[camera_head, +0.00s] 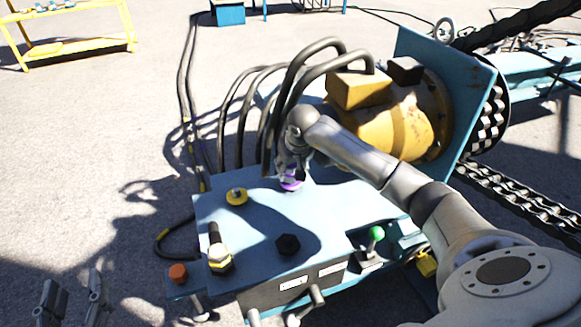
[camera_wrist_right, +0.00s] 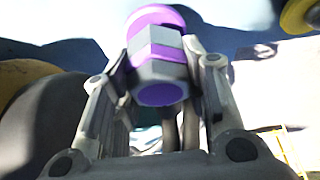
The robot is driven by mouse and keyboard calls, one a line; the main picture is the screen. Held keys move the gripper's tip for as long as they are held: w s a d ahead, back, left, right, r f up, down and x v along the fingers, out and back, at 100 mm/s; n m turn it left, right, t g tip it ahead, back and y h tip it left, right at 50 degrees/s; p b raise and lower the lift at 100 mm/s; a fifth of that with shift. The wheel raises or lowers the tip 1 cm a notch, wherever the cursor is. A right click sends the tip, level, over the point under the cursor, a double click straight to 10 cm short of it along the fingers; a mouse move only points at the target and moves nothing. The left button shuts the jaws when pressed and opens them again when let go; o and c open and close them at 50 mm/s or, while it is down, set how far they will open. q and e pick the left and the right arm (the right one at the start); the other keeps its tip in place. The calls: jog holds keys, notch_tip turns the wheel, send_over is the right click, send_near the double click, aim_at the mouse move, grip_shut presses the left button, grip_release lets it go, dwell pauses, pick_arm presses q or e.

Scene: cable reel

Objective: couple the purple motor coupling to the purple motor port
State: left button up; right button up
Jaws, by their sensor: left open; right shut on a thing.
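The purple motor coupling (camera_wrist_right: 160,68) is a grey hexagonal piece with a purple band and a purple end. It sits between the fingers of my right gripper (camera_head: 291,170), which is shut on it. A purple ring, the purple motor port (camera_head: 291,184), shows on the blue box top directly below this gripper. In the right wrist view the purple port (camera_wrist_right: 156,15) lies just beyond the coupling, nearly in line with it. I cannot tell whether they touch. My left gripper (camera_head: 72,300) is open and empty at the lower left, over the ground.
A yellow port (camera_head: 236,196), a black hexagonal piece (camera_head: 288,244) and a yellow-banded grey coupling (camera_head: 220,260) are on the blue box (camera_head: 262,220). Black hoses (camera_head: 237,110) and the yellow motor (camera_head: 400,125) stand behind. A green knob (camera_head: 376,233) is at the right.

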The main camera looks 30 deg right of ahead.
pick_arm(q)
jog(key=shift+f, duration=0.25)
dwell(0.3)
jog(key=shift+r, duration=0.1)
jog(key=shift+r, duration=0.25)
pick_arm(e)
jog(key=shift+f, duration=0.15)
pick_arm(q)
jog(key=shift+r, duration=0.3)
pick_arm(e)
jog(key=shift+f, duration=0.1)
pick_arm(q)
jog(key=shift+d+r+t+h, duration=0.1)
jog(key=shift+r+t+h, duration=0.2)
jog(key=shift+r+t, duration=0.15)
pick_arm(e)
jog(key=shift+f, duration=0.1)
pick_arm(q)
jog(key=shift+r+b, duration=0.1)
jog(key=shift+b, duration=0.2)
pick_arm(e)
jog(key=o, duration=1.2)
jog(key=shift+f, duration=0.1)
